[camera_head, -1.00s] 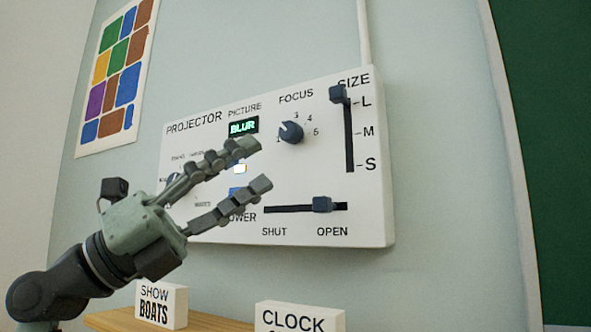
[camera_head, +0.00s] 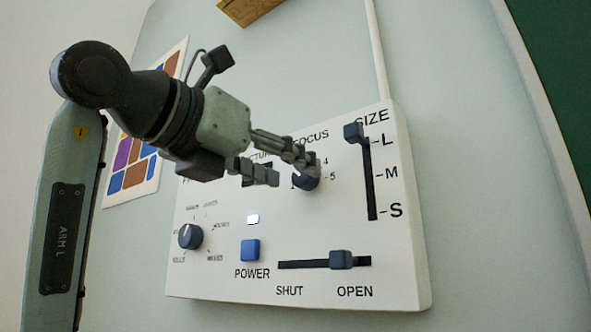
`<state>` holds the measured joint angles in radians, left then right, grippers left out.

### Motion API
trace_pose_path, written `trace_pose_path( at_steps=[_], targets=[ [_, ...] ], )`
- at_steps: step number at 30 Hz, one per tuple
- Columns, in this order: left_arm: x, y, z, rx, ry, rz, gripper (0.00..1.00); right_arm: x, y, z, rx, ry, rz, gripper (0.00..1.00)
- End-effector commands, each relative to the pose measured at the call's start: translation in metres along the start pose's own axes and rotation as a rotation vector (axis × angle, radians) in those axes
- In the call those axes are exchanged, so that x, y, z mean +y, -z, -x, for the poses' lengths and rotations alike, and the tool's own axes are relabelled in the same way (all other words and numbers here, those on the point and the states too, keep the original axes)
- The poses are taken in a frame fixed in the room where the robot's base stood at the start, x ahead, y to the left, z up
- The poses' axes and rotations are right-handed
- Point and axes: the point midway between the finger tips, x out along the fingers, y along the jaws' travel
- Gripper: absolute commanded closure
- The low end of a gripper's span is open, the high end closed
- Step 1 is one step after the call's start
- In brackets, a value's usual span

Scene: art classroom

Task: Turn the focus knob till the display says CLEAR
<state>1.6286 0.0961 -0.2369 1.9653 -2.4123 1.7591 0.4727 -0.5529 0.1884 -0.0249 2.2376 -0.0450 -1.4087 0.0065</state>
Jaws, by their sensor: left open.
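The white projector panel (camera_head: 310,285) hangs on the wall. The dark blue focus knob (camera_head: 306,182) is at its upper middle, partly behind my left gripper's fingertips. Its pointer is hidden; the scale marks 4 and 5 show beside it. The picture display (camera_head: 258,178) is mostly covered by my gripper, so its word cannot be read. My left gripper (camera_head: 292,173) is open, its fingers pointing right, one by the knob and one in front of the display. I cannot tell whether it touches the knob. My right gripper is out of view.
The panel also has a size slider (camera_head: 354,133) near L, a slider (camera_head: 343,259) near OPEN, a blue POWER button (camera_head: 250,250) and a smaller knob (camera_head: 190,236) at left. A coloured poster (camera_head: 140,170) is behind my arm. A wooden box (camera_head: 247,8) is at the top.

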Motion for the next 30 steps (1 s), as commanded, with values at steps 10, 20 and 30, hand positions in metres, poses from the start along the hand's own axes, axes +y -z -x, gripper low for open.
trace_pose_path(
  at_steps=[10,20,30],
  targets=[
    [0.0,0.0,-0.025,0.001,0.001,0.0,0.51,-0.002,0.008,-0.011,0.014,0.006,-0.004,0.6],
    [0.0,0.0,-0.025,0.0,0.001,0.0,0.71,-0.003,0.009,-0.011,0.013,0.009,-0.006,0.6],
    [0.0,0.0,-0.024,0.0,0.001,-0.002,1.0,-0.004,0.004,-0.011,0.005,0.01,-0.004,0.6]
  ],
)
